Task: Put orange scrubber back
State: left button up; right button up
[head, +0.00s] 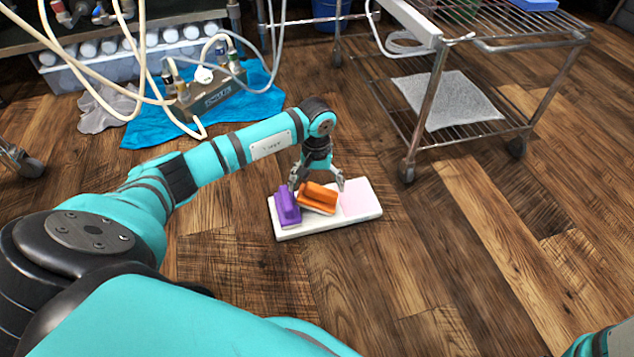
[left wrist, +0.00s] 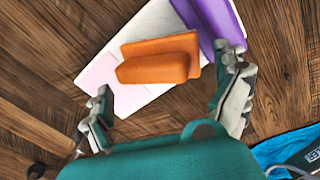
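The orange scrubber (head: 317,197) lies on a white board (head: 330,225) on the floor, between a purple scrubber (head: 287,207) and a pale pink patch (head: 360,198). My left gripper (head: 317,185) is above the orange scrubber with its fingers spread. In the left wrist view the open fingers (left wrist: 168,108) are wide apart, and the orange scrubber (left wrist: 160,60) lies beyond them, tilted a little against the board. One finger partly overlaps the purple scrubber (left wrist: 213,20). I cannot tell exact clearance. My right gripper is not in view; only part of my right arm shows at the lower right.
A wire cart (head: 430,140) with a grey cloth (head: 450,100) stands at the right. A blue towel (head: 160,128) with a metal device (head: 215,97) and hoses lies at the back left. The wooden floor right of the board is clear.

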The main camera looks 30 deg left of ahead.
aim_at(316, 186)
pick_arm(q)
jog(key=shift+r, duration=0.1)
notch_tip(316, 186, up, 13)
jog(key=p, duration=0.7)
jog(key=shift+p, duration=0.4)
